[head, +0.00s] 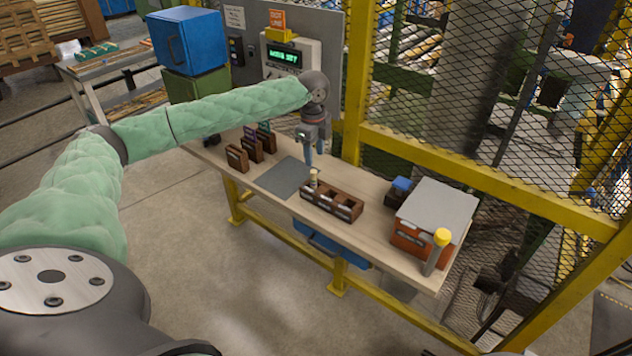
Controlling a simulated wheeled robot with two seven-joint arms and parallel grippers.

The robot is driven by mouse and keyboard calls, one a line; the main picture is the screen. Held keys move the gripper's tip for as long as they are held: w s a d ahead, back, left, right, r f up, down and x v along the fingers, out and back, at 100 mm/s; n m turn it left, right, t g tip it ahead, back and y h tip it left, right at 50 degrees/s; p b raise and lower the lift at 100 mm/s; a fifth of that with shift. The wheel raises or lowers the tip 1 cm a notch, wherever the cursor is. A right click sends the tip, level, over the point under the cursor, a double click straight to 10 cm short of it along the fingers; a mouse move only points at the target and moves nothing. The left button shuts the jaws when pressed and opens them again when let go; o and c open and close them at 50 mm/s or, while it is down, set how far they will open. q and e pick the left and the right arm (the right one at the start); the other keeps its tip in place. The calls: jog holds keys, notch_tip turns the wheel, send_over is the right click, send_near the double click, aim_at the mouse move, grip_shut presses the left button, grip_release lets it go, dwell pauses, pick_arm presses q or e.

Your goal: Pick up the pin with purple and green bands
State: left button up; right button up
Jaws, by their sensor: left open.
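My left gripper (313,158) points straight down over the workbench, with its jaws open. A small pale upright piece (313,179) stands just below the fingertips, at the left end of a brown wooden compartment box (346,215). It looks like a turned pin, but it is too small to tell its bands, or whether the fingers touch it. Other small pieces lie in the box compartments and are too small to make out. No purple and green bands can be read on any pin. My right gripper is not in view.
The workbench (385,240) also bears a dark grey mat (284,178), several small brown holders (237,158) at the left, and an orange-brown box (409,240) under a grey lid at the right. A yellow-topped post (437,250) stands at the right front. Yellow mesh fencing (470,161) runs behind.

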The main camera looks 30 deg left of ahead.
aim_at(314, 171)
pick_arm(q)
jog(key=shift+s+a, duration=0.1)
jog(key=shift+s, duration=0.1)
jog(key=shift+w+f+m, duration=0.15)
jog(key=shift+m, duration=0.35)
jog(key=shift+f+p, duration=0.6)
jog(key=shift+f, duration=0.55)
notch_tip(314, 171, down, 4)
jog(key=p, duration=0.3)
jog(key=shift+f, duration=0.7)
grip_shut()
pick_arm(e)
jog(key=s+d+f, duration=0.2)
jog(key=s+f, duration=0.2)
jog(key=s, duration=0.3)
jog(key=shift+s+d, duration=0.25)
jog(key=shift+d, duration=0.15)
